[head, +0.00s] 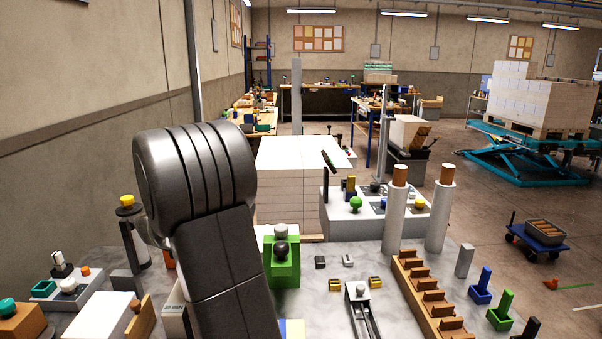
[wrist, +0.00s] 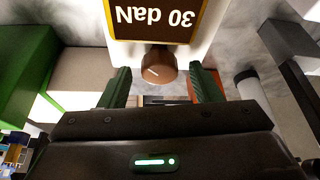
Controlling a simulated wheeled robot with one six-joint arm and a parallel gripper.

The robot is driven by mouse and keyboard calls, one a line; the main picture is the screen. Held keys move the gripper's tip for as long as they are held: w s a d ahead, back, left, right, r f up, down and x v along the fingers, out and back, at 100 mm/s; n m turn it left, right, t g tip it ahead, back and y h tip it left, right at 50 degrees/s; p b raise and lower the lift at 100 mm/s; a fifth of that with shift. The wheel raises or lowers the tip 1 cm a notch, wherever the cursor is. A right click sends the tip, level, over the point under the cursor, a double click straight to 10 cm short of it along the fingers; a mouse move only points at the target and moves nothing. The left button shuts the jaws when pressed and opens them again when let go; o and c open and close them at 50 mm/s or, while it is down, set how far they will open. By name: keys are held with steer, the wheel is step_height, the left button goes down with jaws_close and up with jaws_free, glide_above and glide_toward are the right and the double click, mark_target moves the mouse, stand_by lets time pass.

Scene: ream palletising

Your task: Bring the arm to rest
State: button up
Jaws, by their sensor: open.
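My arm (head: 205,210) stands in the left middle of the head view, its dark upper part bent over the bench. My gripper does not show in the head view. In the wrist view my gripper (wrist: 160,76) has its two green fingers spread apart. A brown round knob (wrist: 158,66) on a pale device shows in the gap between the fingertips; I cannot tell how near it is. The device carries a dark display (wrist: 155,18) reading "30 daN" upside down. I see nothing gripped.
A grey marbled bench (head: 320,272) holds many small items close around my arm. A green block (head: 282,262), a wooden rack (head: 425,290), two capped posts (head: 395,215) and a control box (head: 345,225) stand there. A white ream stack (head: 300,160) rises behind. A loaded pallet sits on a teal lift (head: 530,160).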

steer(key=shift+d+n+y+p, duration=0.1)
steer(key=shift+n+y+p, duration=0.7)
steer(key=shift+n, duration=1)
steer(key=shift+g, duration=0.3)
steer(key=shift+r, duration=0.1)
